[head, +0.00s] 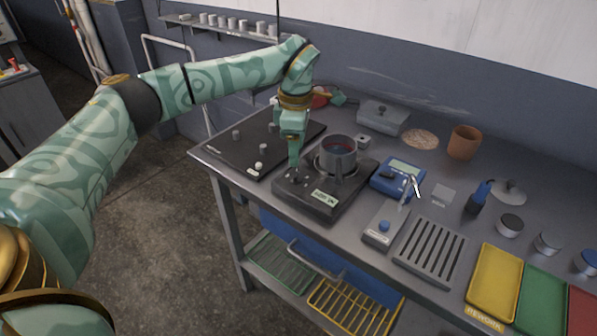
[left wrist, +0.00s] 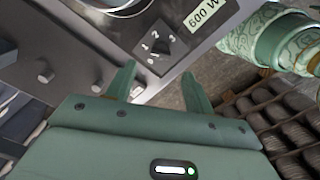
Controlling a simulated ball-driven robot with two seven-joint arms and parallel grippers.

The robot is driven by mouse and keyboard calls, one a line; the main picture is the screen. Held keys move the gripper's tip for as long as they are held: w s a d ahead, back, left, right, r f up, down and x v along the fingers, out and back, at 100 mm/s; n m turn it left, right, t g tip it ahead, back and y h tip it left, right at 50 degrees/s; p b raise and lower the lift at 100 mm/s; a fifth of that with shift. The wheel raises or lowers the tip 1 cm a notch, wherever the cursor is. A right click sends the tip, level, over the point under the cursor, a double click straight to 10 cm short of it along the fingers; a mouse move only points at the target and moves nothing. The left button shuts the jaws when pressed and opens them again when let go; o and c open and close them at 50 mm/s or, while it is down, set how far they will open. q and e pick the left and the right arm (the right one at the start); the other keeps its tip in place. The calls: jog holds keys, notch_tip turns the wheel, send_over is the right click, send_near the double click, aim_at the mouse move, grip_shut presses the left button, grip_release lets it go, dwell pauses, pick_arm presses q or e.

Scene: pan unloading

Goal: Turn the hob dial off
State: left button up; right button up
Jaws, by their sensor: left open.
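The hob (head: 317,203) is a dark box on the bench with a "600 W" label on its front. A steel pot (head: 337,160) with something dark red inside stands on its plate. My left gripper (head: 294,166) points down at the left part of the hob, covering the dial there. In the left wrist view the dial (left wrist: 162,43) is a dark knob ringed by small white numbers; I cannot tell its setting. My left gripper's fingers (left wrist: 158,72) are open and empty, with the dial ahead of the gap between them. My right gripper is not in view.
Left of the hob is a black board (head: 262,150) with small knobs. A blue meter (head: 398,178) stands right of the hob. A slotted grey rack (head: 432,252) and coloured trays, including a yellow one (head: 495,283), lie further right. The bench's front edge is close to the hob.

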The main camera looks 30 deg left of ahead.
aim_at(296, 172)
pick_arm(q)
notch_tip(296, 172, down, 7)
jog(key=shift+r+b, duration=0.2)
jog(key=shift+b, duration=0.55)
jog(key=shift+s, duration=0.1)
jog(key=shift+r, duration=0.1)
jog(key=c, duration=1)
